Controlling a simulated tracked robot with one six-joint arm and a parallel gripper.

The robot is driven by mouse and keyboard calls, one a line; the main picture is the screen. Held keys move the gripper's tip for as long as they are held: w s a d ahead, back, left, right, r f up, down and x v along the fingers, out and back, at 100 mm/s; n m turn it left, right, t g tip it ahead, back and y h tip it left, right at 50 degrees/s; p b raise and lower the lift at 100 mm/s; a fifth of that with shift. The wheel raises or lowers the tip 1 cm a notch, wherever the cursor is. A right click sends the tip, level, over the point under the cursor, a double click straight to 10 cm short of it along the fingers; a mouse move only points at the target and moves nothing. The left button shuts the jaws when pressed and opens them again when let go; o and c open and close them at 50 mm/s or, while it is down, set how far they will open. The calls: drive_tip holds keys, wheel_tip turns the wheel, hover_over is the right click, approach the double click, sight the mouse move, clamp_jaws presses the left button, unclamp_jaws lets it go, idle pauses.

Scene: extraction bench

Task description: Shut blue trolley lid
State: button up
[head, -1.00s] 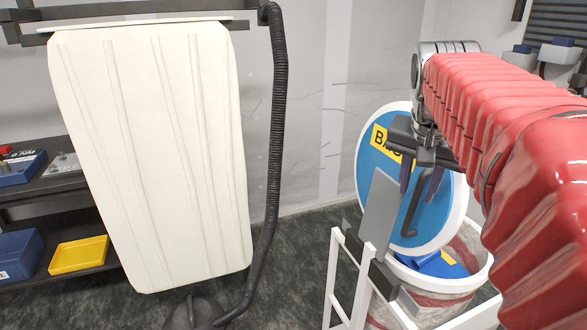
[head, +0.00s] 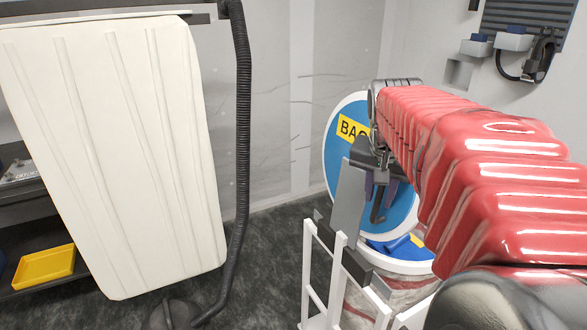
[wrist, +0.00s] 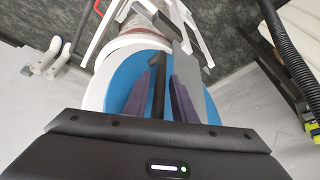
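The trolley's round blue lid (head: 349,178) with a white rim and a yellow label stands raised, nearly upright, at the back of the bin. It also shows in the wrist view (wrist: 119,80). A black bar handle (head: 377,212) is on its face. My gripper (head: 381,190) is in front of the lid. In the wrist view its two purple fingers (wrist: 160,85) are apart, with the dark handle (wrist: 159,74) appearing between them. I cannot tell whether they touch it. The open white-rimmed bin (head: 405,266) holds something blue. My arm hides the lid's right part.
The trolley's white frame (head: 309,270) and a grey upright plate (head: 348,205) stand left of the bin. A black hose (head: 243,130) and a large cream panel (head: 115,150) are further left. A yellow tray (head: 45,267) sits on a shelf. Dark floor is free between hose and trolley.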

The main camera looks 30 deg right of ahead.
clamp_jaws()
drive_tip(key=shift+a, duration=0.15)
idle(0.4)
drive_tip(key=shift+w+d+r, duration=0.1)
drive_tip(key=shift+w+d, duration=0.05)
drive_tip(key=shift+d, duration=0.1)
